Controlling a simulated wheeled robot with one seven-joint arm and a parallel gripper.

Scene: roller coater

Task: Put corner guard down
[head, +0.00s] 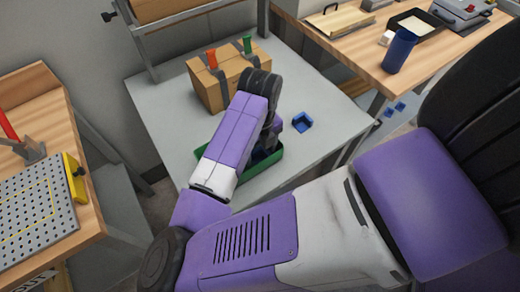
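A small blue corner guard (302,122) lies on the grey table, right of my wrist. More small blue pieces of similar look (395,109) lie lower down at the right, below the wooden bench. A green tray (272,164) stands on the front part of the grey table, largely covered by my arm. My gripper (264,151) points down over the tray area, behind my purple forearm. Its fingertips are hidden, so I cannot tell whether it is open or holds a corner guard.
The grey table (165,110) holds a cardboard box (215,88) with dark straps and orange and green clamp handles. Its left part is clear. A wooden bench (340,45) at right carries a blue cup (399,50). A perforated plate (35,220) lies on the left bench.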

